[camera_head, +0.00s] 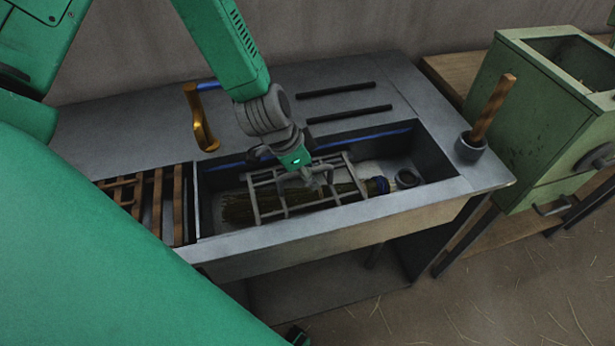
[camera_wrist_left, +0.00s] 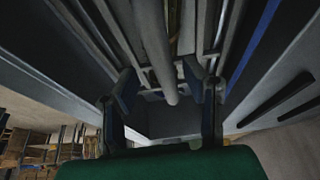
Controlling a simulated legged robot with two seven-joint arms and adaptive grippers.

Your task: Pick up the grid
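The grid (camera_head: 256,206) is a grey frame of thin bars with a raised handle. It lies over a straw broom head (camera_head: 236,210) in the sunken trough of the metal table. My left gripper (camera_head: 316,178) reaches down to the grid at its middle. In the left wrist view, my left gripper (camera_wrist_left: 162,88) has its two fingers apart, with a rounded grey bar (camera_wrist_left: 155,45) running between them and gaps on both sides. Whether the fingers touch the grid cannot be told. My right gripper is not in view.
The metal table (camera_head: 230,248) has a slatted wooden rack (camera_head: 177,205) at left. A brass-coloured curved piece (camera_head: 201,120) and two dark bars (camera_head: 348,114) are behind the trough. A wooden handle (camera_head: 493,105) stands in a cup at right, near a green machine (camera_head: 540,110).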

